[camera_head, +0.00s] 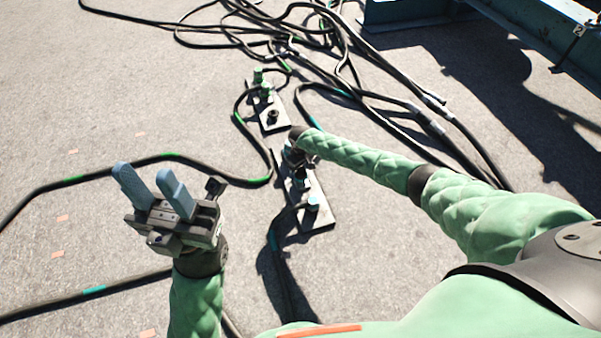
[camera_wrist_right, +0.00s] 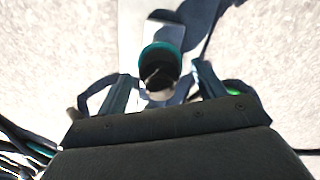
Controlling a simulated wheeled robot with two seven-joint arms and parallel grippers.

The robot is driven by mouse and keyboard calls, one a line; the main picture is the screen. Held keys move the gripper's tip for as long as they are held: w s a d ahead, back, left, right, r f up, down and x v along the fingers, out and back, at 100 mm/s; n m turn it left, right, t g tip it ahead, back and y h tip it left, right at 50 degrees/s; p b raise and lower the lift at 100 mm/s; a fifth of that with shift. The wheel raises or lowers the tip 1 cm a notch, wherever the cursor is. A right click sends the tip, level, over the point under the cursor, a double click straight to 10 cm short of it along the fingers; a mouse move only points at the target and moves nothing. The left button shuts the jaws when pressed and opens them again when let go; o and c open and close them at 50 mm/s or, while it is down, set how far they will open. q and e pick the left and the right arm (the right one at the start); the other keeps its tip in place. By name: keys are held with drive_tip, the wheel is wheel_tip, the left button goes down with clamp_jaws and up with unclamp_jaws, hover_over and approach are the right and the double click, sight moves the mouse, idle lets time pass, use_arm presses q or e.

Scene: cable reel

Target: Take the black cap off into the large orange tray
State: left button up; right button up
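In the right wrist view a black cap (camera_wrist_right: 160,72) with a teal rim stands on a pale plate (camera_wrist_right: 135,30). The fingers of my right gripper (camera_wrist_right: 163,88) are apart, one on each side of the cap, with gaps visible. In the head view my right gripper (camera_head: 296,158) is over the far end of the nearer plate (camera_head: 318,219) and hides part of it. My left gripper (camera_head: 155,192) is open and empty at the left, with blue fingers. No large orange tray can be made out; only an orange strip (camera_head: 320,331) shows at the bottom edge.
A second plate (camera_head: 268,120) with green fittings (camera_head: 265,92) and a black one lies farther off. Black cables (camera_head: 330,40) tangle across the back and run along the ground at left. A blue-green metal frame (camera_head: 410,12) stands at the back right. Open ground lies at left.

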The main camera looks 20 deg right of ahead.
drive_tip(key=c, duration=1.1)
drive_tip(key=shift+o, duration=0.2)
